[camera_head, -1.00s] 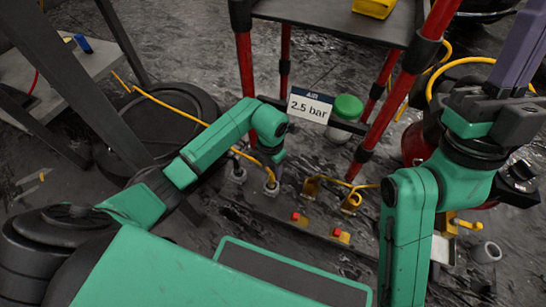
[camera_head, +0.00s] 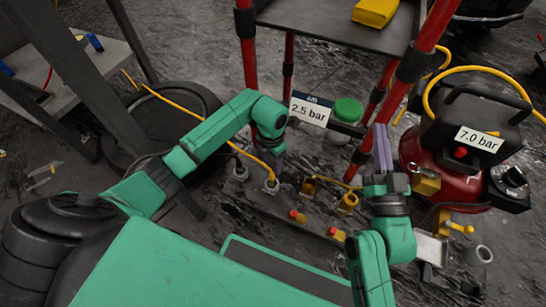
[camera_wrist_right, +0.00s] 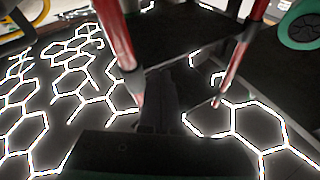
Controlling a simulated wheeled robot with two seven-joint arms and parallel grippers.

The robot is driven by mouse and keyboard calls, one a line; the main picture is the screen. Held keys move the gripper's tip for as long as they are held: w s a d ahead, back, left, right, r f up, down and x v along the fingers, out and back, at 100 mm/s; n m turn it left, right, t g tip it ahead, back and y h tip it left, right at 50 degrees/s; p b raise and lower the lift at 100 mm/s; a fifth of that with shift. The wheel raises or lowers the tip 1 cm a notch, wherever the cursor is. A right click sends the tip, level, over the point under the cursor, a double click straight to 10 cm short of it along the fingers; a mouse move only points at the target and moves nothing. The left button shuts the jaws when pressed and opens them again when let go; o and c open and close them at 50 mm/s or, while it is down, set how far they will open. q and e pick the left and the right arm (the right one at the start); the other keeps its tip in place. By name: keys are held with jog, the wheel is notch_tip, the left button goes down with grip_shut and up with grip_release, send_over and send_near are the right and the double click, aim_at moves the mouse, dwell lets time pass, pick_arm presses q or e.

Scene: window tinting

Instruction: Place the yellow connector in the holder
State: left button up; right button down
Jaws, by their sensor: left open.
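A yellow hose runs from the left to an upright fitting (camera_head: 271,185) on the floor strip, and its end there looks like the yellow connector. A grey fitting (camera_head: 240,172) stands to its left. Two yellow bracket-like holders (camera_head: 308,188) (camera_head: 348,203) stand to the right; a thin yellow line runs between them. My left gripper (camera_head: 277,160) points down just above the yellow hose end, open, its fingertips partly hidden by my arm; contact cannot be told. My right gripper (camera_head: 382,148) points up and away, its purple fingers close together and empty, right of the holders.
Red cart legs (camera_head: 246,60) rise behind the strip. A 2.5 bar sign (camera_head: 310,108) and green-topped item (camera_head: 347,110) stand between them. A red compressor (camera_head: 440,178) marked 7.0 bar is at right. Red and yellow buttons (camera_head: 297,216) sit in front.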

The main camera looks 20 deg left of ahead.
pick_arm(q)
jog(key=shift+r+p, duration=0.7)
jog(key=shift+r, duration=0.25)
pick_arm(e)
jog(key=s+f+g, duration=0.2)
jog(key=s+f, duration=0.1)
jog(key=f, duration=0.5)
jog(key=s+f+m+g+h, duration=0.1)
jog(key=s+f+g, duration=0.2)
jog(key=f, duration=0.5)
jog(key=shift+s+a+g, duration=0.2)
jog(key=shift+s+g, duration=0.1)
jog(key=shift+s, duration=0.2)
